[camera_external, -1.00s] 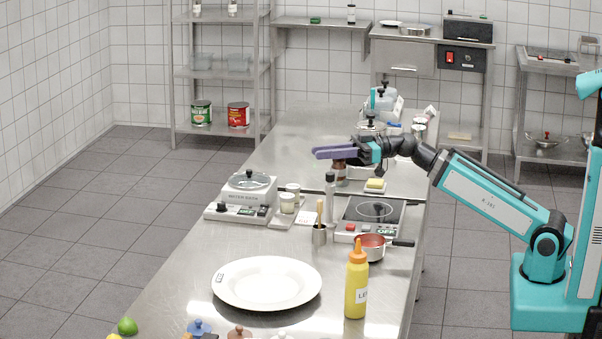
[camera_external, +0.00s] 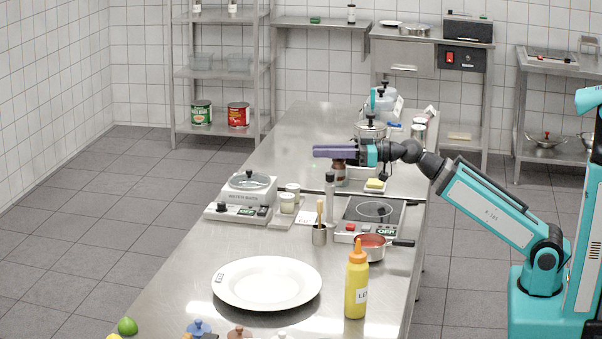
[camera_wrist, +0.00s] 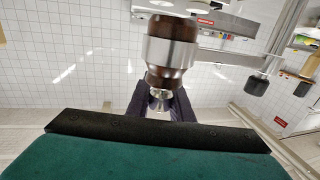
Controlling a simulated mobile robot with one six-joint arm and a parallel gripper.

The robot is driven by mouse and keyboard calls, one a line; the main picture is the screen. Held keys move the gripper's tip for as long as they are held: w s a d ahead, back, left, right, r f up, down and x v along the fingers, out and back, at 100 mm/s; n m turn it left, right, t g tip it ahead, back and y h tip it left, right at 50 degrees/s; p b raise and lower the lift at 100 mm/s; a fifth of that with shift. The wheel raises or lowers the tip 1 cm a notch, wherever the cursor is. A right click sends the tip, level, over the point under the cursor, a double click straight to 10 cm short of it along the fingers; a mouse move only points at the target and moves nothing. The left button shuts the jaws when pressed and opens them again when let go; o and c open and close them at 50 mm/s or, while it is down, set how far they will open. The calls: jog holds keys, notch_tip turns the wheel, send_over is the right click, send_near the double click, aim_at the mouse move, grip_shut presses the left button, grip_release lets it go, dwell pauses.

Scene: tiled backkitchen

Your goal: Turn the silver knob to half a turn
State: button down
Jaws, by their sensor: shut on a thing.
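A brown mill (camera_external: 340,176) with a silver band stands upright on the steel counter (camera_external: 283,157), under my gripper (camera_external: 322,152). In the wrist view the mill (camera_wrist: 170,52) hangs into the picture from above. Its small silver knob (camera_wrist: 159,97) sits at its end, between the dark purple fingers of my gripper (camera_wrist: 160,102). The gripper is shut on the knob. In the outside view the fingers point left and hide the knob. How far the knob has turned cannot be read.
A lidded pot (camera_external: 370,131) stands close behind my gripper. A yellow sponge (camera_external: 375,184) lies to the right of the mill. The counter to the left is clear.

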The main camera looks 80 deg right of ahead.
jog(key=shift+h, duration=0.3)
jog(key=c, duration=1.6)
grip_release()
jog(key=shift+o, duration=0.2)
jog(key=shift+s+d+f+b, duration=0.1)
jog(key=shift+s+b, duration=0.1)
jog(key=shift+b, duration=0.35)
jog(key=s+b, duration=0.2)
jog(key=b, duration=0.1)
jog(key=s+d+b, duration=0.1)
jog(key=s+b, duration=0.1)
jog(key=b, duration=0.1)
jog(key=shift+s+f, duration=0.1)
jog(key=shift+s, duration=0.2)
jog(key=s+b, duration=0.2)
jog(key=b, duration=0.1)
jog(key=shift+s+d, duration=0.2)
